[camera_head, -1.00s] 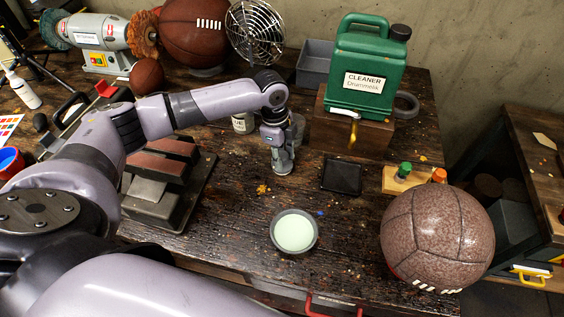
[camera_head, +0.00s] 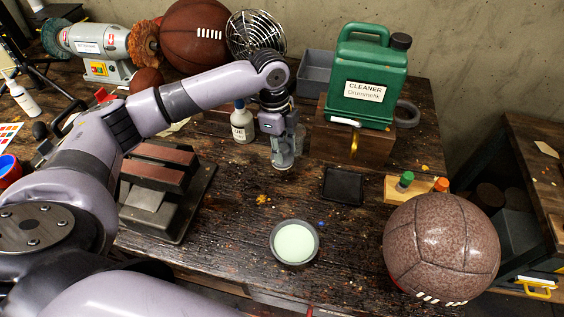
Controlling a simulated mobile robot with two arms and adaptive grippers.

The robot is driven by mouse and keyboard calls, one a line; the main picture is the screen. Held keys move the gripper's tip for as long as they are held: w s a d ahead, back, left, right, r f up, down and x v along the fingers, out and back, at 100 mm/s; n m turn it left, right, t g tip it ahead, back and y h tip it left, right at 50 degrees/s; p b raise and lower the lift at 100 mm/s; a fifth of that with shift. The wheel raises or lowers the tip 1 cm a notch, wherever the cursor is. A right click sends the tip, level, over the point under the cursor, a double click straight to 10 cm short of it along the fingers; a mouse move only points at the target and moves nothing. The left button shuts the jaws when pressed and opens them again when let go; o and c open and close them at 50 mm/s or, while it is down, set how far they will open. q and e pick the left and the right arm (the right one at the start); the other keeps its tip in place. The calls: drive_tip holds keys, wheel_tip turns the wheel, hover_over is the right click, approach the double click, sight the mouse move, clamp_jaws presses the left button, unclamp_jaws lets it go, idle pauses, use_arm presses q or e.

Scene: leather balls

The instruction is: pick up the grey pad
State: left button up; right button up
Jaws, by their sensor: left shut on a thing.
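My left gripper (camera_head: 283,158) points straight down over the middle of the bench, behind and left of a flat black square tray (camera_head: 342,186). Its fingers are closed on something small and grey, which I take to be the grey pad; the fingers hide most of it. The black tray looks empty. My right gripper is not in view.
A round dish of pale green stuff (camera_head: 295,242) stands in front. A green cleaner jug (camera_head: 368,80) stands on a wooden block (camera_head: 345,143) behind. A brown ball (camera_head: 441,247) is at right, a small bottle (camera_head: 242,122) behind my gripper, a sanding block stand (camera_head: 160,195) at left.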

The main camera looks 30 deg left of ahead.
sight(282, 147)
use_arm(q)
wheel_tip(282, 147, up, 13)
drive_tip(key=b, duration=0.1)
idle(0.3)
